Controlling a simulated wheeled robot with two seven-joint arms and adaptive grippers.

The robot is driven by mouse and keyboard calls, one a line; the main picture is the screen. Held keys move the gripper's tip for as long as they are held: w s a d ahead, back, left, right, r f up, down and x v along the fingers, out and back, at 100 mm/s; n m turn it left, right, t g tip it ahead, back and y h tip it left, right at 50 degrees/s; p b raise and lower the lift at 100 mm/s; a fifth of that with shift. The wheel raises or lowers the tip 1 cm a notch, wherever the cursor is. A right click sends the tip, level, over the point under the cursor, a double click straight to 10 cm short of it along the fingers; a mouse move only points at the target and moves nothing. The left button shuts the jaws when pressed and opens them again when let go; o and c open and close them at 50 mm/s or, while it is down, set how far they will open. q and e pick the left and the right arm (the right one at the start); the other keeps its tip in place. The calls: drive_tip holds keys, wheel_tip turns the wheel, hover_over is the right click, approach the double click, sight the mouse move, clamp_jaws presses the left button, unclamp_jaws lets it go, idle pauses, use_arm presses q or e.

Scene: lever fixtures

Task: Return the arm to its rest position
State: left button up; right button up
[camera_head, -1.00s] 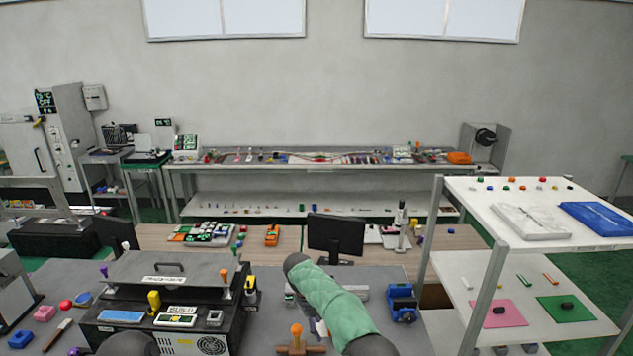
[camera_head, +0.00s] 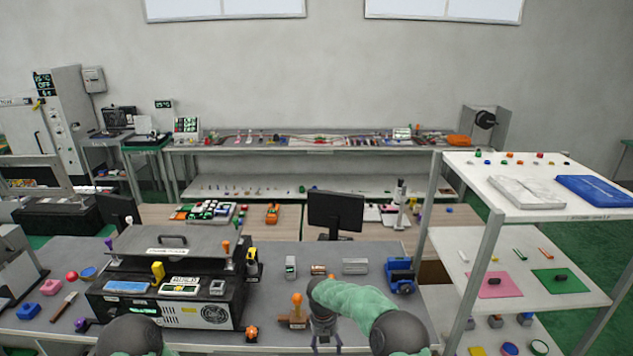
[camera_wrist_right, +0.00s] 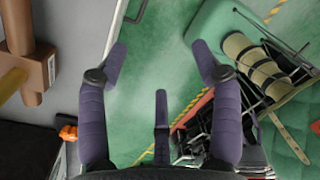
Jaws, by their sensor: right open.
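My right arm, in a green sleeve (camera_head: 355,305), reaches in from the bottom of the head view and bends down toward the table's front edge. My right gripper (camera_head: 325,340) hangs there, pointing down, partly cut off by the frame. In the right wrist view the gripper (camera_wrist_right: 160,65) has its purple fingers spread wide with nothing between them, over green floor. A wooden lever fixture with an orange knob (camera_head: 297,300) stands just left of the gripper. A brown wooden fixture (camera_wrist_right: 30,65) shows at the wrist view's left. My left gripper is out of view.
The grey table (camera_head: 262,270) holds a black machine (camera_head: 170,310), a blue device (camera_head: 400,278) and small blocks. A white shelf unit (camera_head: 480,250) stands close on the right. Bundled gear (camera_wrist_right: 255,70) lies on the green floor in the wrist view.

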drive_tip(key=s+d+f+m+y+b, duration=0.1)
drive_tip(key=s+f+m+y+b, duration=0.15)
drive_tip(key=s+f+m, duration=0.65)
drive_tip(key=s+d+f+m+y+b, duration=0.2)
drive_tip(key=s+f+m+b, duration=0.3)
drive_tip(key=s+f, duration=0.45)
use_arm(q)
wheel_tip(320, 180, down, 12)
drive_tip(key=b, duration=0.3)
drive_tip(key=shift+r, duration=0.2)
use_arm(e)
drive_tip(key=s+d+f+m, duration=0.2)
drive_tip(key=s+m, duration=0.7)
drive_tip(key=s+d+f+m+t, duration=0.1)
drive_tip(key=s+f+m, duration=0.1)
drive_tip(key=s+m, duration=0.6)
drive_tip(key=shift+s+d+f+m, duration=0.35)
drive_tip(key=shift+s+f+m, duration=0.05)
drive_tip(key=shift+m, duration=0.2)
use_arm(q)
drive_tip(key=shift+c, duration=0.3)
use_arm(e)
drive_tip(key=shift+y, duration=0.25)
drive_tip(key=shift+c, duration=0.3)
